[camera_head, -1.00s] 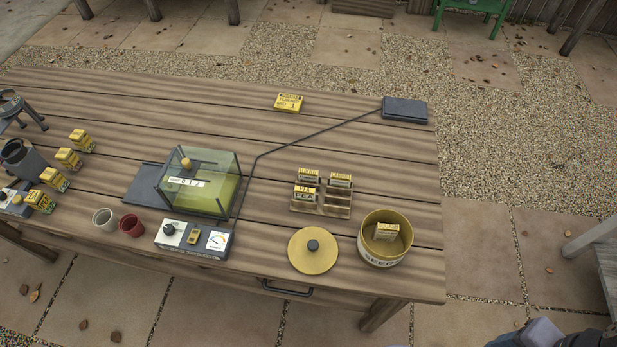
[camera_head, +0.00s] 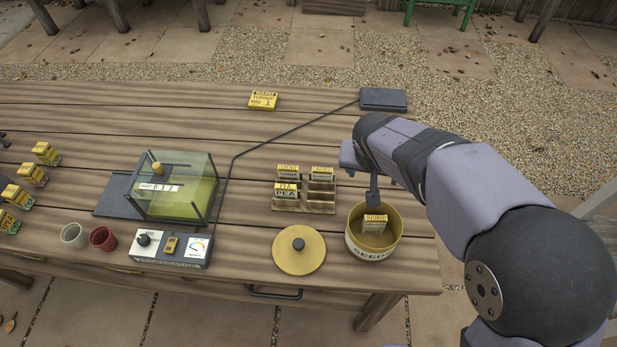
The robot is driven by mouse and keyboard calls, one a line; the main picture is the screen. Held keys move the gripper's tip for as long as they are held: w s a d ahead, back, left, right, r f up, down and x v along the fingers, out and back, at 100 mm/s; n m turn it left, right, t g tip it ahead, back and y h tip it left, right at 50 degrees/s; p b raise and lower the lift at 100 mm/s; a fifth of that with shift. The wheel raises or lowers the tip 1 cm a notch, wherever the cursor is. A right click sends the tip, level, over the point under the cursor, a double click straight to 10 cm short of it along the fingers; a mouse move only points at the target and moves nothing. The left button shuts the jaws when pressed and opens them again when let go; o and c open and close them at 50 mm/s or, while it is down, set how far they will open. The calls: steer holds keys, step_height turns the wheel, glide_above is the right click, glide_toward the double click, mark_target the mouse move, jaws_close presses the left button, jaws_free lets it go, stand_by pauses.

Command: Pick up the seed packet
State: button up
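A seed packet (camera_head: 374,224), cream with a yellow top, stands in the round yellow seed tin (camera_head: 372,254) at the right of the table. Its lower part is hidden inside the tin. More packets stand in a small wooden rack (camera_head: 319,205) left of the tin: a pea packet (camera_head: 286,191) in front and two behind, at left (camera_head: 287,172) and right (camera_head: 322,174). My gripper (camera_head: 373,190) hangs over the tin's back, above the packet and apparently apart from it. My arm hides part of it, so its opening is unclear.
A yellow lid (camera_head: 299,250) with a dark knob lies left of the tin. A glass-sided box (camera_head: 178,187), a control box (camera_head: 170,248) and two cups stand further left. A yellow card (camera_head: 263,100) and a dark flat box (camera_head: 384,99) with a cable lie behind.

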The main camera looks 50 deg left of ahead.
mark_target(288, 169)
steer(key=shift+s+a+f+n+y, duration=0.4)
steer(key=shift+s+a+f, duration=0.2)
steer(key=shift+s+a, duration=1.8)
steer(key=shift+s+a+f+n+y, duration=0.45)
steer(key=shift+s+a, duration=1.2)
steer(key=shift+a, duration=1.5)
steer(key=shift+s+a+f+n+y, duration=0.25)
steer(key=shift+s+a+f+y, duration=0.35)
steer(key=shift+s+a, duration=1.8)
steer(key=shift+w+a+f, duration=0.2)
steer(key=shift+w+a, duration=0.15)
steer(key=shift+p+x, duration=1.3)
steer(key=shift+x, duration=1.2)
steer(key=c, duration=1.1)
steer(key=shift+c, duration=0.2)
steer(key=shift+r, duration=0.1)
